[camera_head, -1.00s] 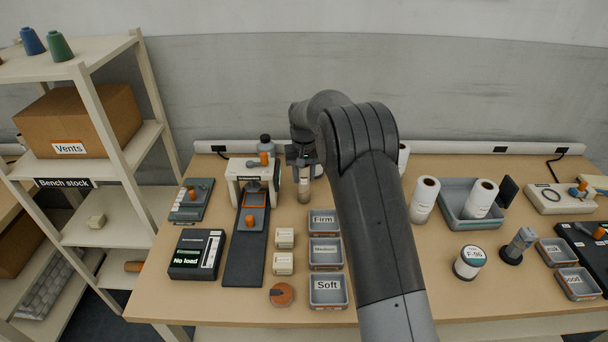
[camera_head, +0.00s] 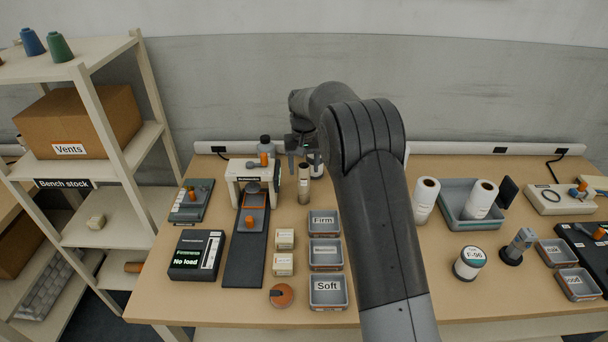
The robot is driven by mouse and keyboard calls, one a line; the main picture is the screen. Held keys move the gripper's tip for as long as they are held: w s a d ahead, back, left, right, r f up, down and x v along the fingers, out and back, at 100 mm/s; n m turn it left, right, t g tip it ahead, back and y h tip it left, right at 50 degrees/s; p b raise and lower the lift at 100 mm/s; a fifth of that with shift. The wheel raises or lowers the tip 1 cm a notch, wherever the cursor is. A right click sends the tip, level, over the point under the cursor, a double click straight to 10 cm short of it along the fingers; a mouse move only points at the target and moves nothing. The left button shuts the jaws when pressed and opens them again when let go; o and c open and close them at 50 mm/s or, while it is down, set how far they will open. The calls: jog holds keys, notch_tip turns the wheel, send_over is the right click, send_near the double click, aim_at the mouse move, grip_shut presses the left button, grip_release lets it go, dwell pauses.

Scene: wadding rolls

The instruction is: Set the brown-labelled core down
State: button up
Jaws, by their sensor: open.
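A slim core (camera_head: 304,188) stands upright on the bench, just right of the small white press frame (camera_head: 236,184). It has a pale upper part and a brownish lower part; its label is too small to read. My gripper (camera_head: 302,162) is open, with its jaws around or just behind and above the core's top; the depth between them is hard to tell. The core rests on the bench top (camera_head: 350,180). My arm covers part of the bench to its right.
Trays marked Firm (camera_head: 323,232) and Soft (camera_head: 328,307) stand in front, with a third between them. White rolls (camera_head: 425,200) stand to the right. A dark strip (camera_head: 245,262) lies at front left.

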notch_tip(320, 180, up, 8)
jog(key=shift+r, duration=0.2)
jog(key=s+d+r+t, duration=0.1)
jog(key=s+d+r, duration=0.2)
jog(key=s+r, duration=0.25)
jog(key=s+d+r+m+t, duration=0.1)
jog(key=s+d+r, duration=0.25)
jog(key=s, duration=0.35)
jog(key=s+d+r+t, duration=0.1)
jog(key=s+d+r, duration=0.2)
jog(key=s+r, duration=0.25)
jog(key=s+d+f+t, duration=0.1)
jog(key=s+f, duration=0.1)
jog(key=s, duration=0.6)
jog(key=s+d+f, duration=0.2)
jog(key=s, duration=0.6)
jog(key=s+d+f+t, duration=0.1)
jog(key=s+d+f, duration=0.1)
jog(key=s, duration=0.7)
jog(key=shift+d+m+t, duration=0.25)
jog(key=shift+m+t, duration=0.05)
jog(key=shift+m, duration=0.1)
